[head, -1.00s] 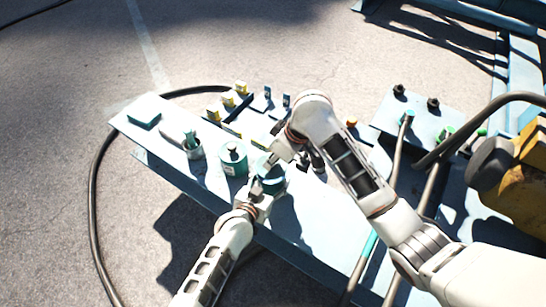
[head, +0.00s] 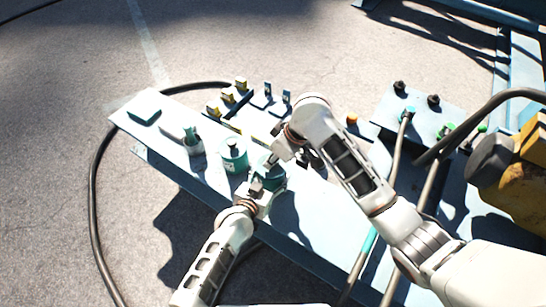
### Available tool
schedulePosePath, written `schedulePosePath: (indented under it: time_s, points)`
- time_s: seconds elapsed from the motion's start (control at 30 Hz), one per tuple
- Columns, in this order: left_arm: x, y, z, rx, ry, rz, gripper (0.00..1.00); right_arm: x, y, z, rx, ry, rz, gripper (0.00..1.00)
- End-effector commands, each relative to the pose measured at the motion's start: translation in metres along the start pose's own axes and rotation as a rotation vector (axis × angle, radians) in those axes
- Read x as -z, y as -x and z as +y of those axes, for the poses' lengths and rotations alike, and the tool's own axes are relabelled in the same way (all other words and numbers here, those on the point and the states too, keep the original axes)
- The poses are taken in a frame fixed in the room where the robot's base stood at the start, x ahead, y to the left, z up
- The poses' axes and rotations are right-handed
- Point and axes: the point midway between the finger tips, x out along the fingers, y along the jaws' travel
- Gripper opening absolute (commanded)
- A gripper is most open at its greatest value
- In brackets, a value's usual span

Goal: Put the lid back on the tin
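A teal tin (head: 271,178) stands on the pale blue bench between my two grippers, partly covered by them. My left gripper (head: 257,187) is at its near left side, very close to or touching it. My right gripper (head: 270,163) is just above its top. The fingers of both grippers are too small and overlapped to tell whether they are open or shut. I cannot make out a separate lid; the tin's top is hidden by my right gripper. A second teal tin (head: 233,158) with a pale label and a dark knob on top stands to the left.
A cup with a teal-handled tool (head: 193,145) and a flat teal block (head: 144,115) are on the bench's left part. Yellow-and-dark holders (head: 235,92) line the back. A black cable (head: 95,190) loops around the left end. The bench (head: 305,215) is clear at the front right.

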Motion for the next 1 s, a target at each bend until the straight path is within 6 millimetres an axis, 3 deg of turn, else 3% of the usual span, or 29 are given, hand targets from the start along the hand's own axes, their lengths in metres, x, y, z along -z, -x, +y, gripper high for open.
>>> schedulePosePath:
  time_s: [0.8, 0.83, 0.9, 1.0]
  points:
    - [0.000, 0.000, 0.000, 0.000, -0.001, 0.000, 0.20, -0.005, -0.012, 0.000, 0.000, 0.000, 0.000, 0.01]
    - [0.000, 0.000, 0.000, 0.000, -0.001, 0.000, 0.20, -0.005, -0.012, 0.000, 0.000, 0.000, 0.000, 0.26]
    - [0.000, 0.000, 0.000, 0.001, -0.001, 0.000, 0.20, -0.005, -0.011, 0.000, 0.000, 0.000, 0.000, 0.40]
    - [0.000, 0.000, 0.000, 0.001, -0.001, 0.000, 0.20, -0.005, -0.011, 0.000, 0.000, 0.000, 0.000, 0.40]
